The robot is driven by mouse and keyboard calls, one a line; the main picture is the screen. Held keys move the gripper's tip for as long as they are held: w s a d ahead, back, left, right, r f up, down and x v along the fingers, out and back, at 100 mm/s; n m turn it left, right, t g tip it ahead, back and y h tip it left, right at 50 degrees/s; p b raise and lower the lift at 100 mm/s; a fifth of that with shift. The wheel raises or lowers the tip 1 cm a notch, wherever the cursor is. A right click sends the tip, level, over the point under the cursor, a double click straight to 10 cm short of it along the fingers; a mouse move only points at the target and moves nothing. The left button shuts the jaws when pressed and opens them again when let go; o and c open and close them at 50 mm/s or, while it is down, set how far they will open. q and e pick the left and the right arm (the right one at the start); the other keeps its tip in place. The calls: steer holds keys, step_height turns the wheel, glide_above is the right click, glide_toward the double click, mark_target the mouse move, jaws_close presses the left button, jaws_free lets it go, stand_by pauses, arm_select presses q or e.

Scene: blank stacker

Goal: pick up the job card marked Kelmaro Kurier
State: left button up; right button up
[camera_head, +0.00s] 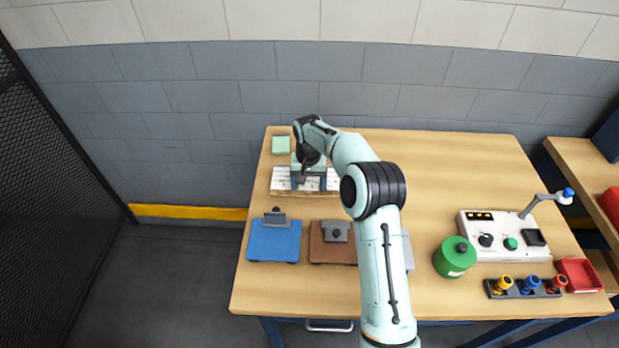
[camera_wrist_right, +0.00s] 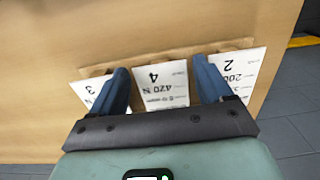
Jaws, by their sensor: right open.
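White cards stand in a row in a wooden holder (camera_head: 305,194) at the table's back left. In the right wrist view, three show upside down: one marked 4 and 420 N (camera_wrist_right: 163,88), one marked 3 (camera_wrist_right: 92,90) at left, and one marked 2 (camera_wrist_right: 243,68) at right. Their smaller print is too small to read, so I cannot tell which says Kelmaro Kurier. My right gripper (camera_head: 308,184) is open over the holder. Its blue fingers (camera_wrist_right: 160,66) are on either side of the card marked 4; I cannot tell whether they touch it. My left gripper is out of view.
A green pad (camera_head: 281,145) lies behind the holder. The table's back right is clear.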

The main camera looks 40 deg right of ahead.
steer(key=c, duration=0.8)
